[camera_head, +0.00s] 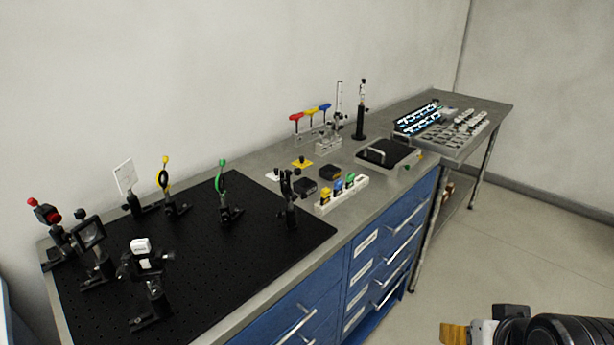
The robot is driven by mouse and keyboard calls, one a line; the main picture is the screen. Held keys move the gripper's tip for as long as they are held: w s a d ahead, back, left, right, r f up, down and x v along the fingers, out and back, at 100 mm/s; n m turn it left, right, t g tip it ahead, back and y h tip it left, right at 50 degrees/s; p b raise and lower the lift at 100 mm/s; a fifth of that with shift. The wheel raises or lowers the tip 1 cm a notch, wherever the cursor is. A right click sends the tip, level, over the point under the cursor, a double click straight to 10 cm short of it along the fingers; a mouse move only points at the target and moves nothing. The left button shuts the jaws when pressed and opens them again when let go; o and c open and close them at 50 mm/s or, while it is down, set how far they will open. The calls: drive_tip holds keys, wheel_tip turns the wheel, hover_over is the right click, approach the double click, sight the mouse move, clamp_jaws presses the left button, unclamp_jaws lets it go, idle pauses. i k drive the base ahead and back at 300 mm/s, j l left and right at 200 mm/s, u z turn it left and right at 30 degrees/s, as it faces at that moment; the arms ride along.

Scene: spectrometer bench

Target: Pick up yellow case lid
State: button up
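A small flat yellow piece with a raised knob, which looks like the yellow case lid (302,162), lies on the grey bench top behind the small dark cases. A similar white lid (275,175) lies to its left. Two dark open-looking cases, one nearer (306,187) and one farther right (330,173), sit in front of the lids. Part of my arm's end, apparently my gripper (456,333), shows at the bottom right edge, over the floor and far from the lid. It is cut off by the frame, so its opening cannot be judged.
A white rack (342,196) with yellow, blue and green pieces stands in front of the cases. A post mount (289,198) stands left of them. Red, yellow and blue-handled tools (311,116) stand behind. A black-topped device (390,153) sits right. Blue drawers (375,255) face the open floor.

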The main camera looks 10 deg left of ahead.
sight(301, 163)
drive_tip(key=i+l+u, duration=0.25)
drive_tip(key=i+u, duration=0.2)
drive_tip(key=i+l+u, duration=0.3)
drive_tip(key=u, duration=0.2)
drive_tip(key=i+l+u, duration=0.25)
drive_tip(key=l+u, duration=0.2)
drive_tip(key=l, duration=0.2)
